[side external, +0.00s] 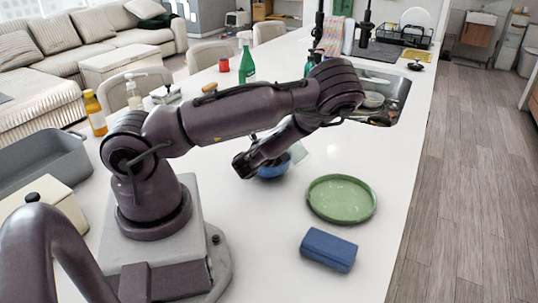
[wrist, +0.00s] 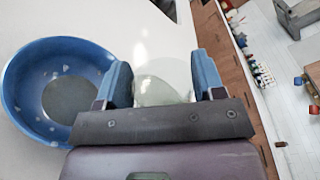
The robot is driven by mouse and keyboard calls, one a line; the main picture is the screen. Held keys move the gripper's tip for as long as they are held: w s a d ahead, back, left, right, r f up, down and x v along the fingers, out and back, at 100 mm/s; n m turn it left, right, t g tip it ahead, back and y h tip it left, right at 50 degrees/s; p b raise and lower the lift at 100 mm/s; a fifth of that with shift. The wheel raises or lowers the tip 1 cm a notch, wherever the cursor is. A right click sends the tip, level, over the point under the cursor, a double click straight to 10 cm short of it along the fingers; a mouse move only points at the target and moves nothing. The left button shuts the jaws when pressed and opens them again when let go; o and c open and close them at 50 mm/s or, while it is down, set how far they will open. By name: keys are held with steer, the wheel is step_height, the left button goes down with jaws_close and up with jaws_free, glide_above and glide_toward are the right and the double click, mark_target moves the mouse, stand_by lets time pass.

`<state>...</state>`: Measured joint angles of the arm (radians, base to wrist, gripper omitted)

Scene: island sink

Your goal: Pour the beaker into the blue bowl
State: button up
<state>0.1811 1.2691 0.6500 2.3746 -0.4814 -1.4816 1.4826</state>
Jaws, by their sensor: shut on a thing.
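The blue bowl (side external: 273,171) sits on the white counter, partly hidden behind my wrist in the side view. In the wrist view the blue bowl (wrist: 28,98) is at the left, speckled inside, with a grey round patch at its bottom; I cannot tell if that is liquid. My gripper (wrist: 163,80) is shut on the clear, pale beaker (wrist: 165,88), with a blue finger pad on each side. The beaker (side external: 299,151) shows faintly beside the bowl in the side view. Its exact tilt and contents are unclear.
A green round tray (side external: 342,199) and a blue block (side external: 328,250) lie on the counter to the right of the bowl. The sink (side external: 388,88) is behind, with a green bottle (side external: 247,65) and red cup (side external: 224,65) to its left. Counter between bowl and tray is clear.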

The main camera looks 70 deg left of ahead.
steer(key=shift+s+a+r+n, duration=0.15)
steer(key=shift+a+r+n, duration=0.05)
steer(key=shift+n, duration=0.7)
stand_by(0.6)
steer(key=shift+s+a+f+n+h, duration=0.15)
steer(key=shift+f+n+h, duration=0.15)
steer(key=shift+f+n, duration=0.45)
stand_by(0.5)
steer(key=shift+s+a+r+n+t, duration=0.15)
steer(key=shift+s+a+n+t, duration=0.15)
steer(key=shift+s+a+n, duration=0.35)
stand_by(0.5)
steer(key=shift+a+n, duration=0.3)
steer(key=shift+n, duration=0.6)
